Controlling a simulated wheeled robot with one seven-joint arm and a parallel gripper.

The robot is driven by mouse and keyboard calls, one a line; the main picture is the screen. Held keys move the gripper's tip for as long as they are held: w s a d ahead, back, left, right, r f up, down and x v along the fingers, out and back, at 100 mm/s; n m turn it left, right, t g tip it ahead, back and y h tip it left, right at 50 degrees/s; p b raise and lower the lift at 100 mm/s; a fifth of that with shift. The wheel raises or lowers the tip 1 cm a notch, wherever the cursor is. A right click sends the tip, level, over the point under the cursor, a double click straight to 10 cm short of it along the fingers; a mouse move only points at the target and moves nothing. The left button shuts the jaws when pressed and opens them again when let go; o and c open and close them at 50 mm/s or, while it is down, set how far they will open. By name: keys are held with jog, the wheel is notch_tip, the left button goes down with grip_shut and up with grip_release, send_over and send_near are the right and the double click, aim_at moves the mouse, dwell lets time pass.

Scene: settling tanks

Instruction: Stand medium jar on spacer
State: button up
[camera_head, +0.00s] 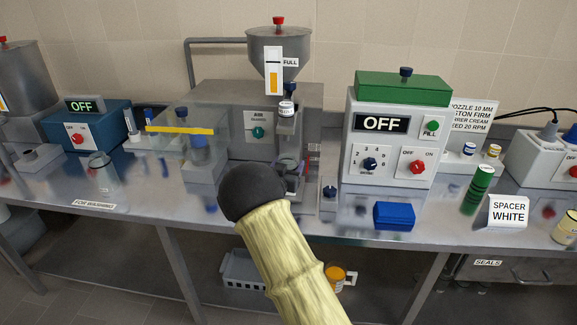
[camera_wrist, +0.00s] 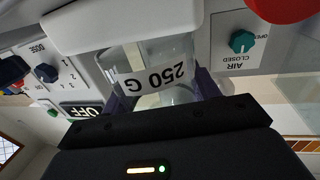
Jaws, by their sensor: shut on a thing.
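My gripper (camera_wrist: 158,88) is shut on a clear jar (camera_wrist: 140,58) marked 250 G, with one purple finger on each side. The jar is upside down in the wrist view, as is the lettering behind it. A white block (camera_wrist: 118,26) lies at the jar's base end; I cannot tell whether they touch or whether it is the spacer. A card (camera_head: 508,210) reading SPACER WHITE stands at the right.
The filler with its steel hopper (camera_head: 278,47) stands behind my arm. A control box (camera_head: 392,138) reading OFF, a blue block (camera_head: 394,215) and a green cylinder (camera_head: 478,185) are to the right. Clear jars (camera_head: 102,172) stand left. Some bench front is free.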

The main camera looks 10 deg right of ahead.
jog(key=shift+f, duration=0.15)
jog(key=shift+f, duration=0.15)
jog(key=o, duration=1.1)
jog(key=shift+c, duration=0.2)
jog(key=shift+r, duration=0.3)
jog(key=b+v, duration=0.1)
jog(key=v, duration=1.1)
